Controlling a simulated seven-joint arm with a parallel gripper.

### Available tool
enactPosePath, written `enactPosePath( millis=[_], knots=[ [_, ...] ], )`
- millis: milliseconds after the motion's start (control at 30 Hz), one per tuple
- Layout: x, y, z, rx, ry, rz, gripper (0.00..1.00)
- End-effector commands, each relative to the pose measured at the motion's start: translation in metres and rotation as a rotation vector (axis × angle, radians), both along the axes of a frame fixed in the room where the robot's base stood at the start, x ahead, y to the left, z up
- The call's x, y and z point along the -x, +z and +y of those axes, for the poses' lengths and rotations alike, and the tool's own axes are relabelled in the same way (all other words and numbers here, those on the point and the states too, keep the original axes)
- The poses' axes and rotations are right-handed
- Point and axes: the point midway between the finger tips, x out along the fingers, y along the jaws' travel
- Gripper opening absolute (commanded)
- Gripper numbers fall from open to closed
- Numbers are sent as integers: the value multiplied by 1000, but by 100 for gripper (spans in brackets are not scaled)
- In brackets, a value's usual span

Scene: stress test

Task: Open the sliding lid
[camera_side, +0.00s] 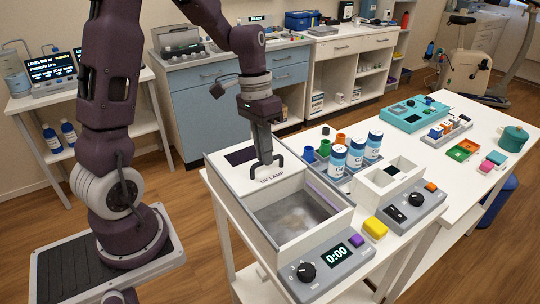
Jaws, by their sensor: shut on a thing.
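The box (325,234) stands at the near left end of the white table, with a dial and a "0:00" display on its front panel. Its white sliding lid (232,176), marked "UV LAMP", covers the far part and has a dark window. The near part is uncovered and shows a grey interior with a hazy, unclear pale shape in it. My gripper (266,164) points down at the dark lid handle (281,159) near the lid's front edge and is shut on it. The exact finger contact is small and partly hidden.
Several labelled bottles (355,152) and coloured cups stand right of the box. Farther right are a teal case (408,114) and trays.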

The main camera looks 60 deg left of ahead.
Motion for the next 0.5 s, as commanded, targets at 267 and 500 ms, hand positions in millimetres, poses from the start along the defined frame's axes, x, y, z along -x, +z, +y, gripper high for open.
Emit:
enactPosePath(
  millis=[267, 500],
  knots=[
    [-1, 1, 0, 0, 1, -4, 13],
    [-1, 1, 0, 0, 0, -2, 33]
  ],
)
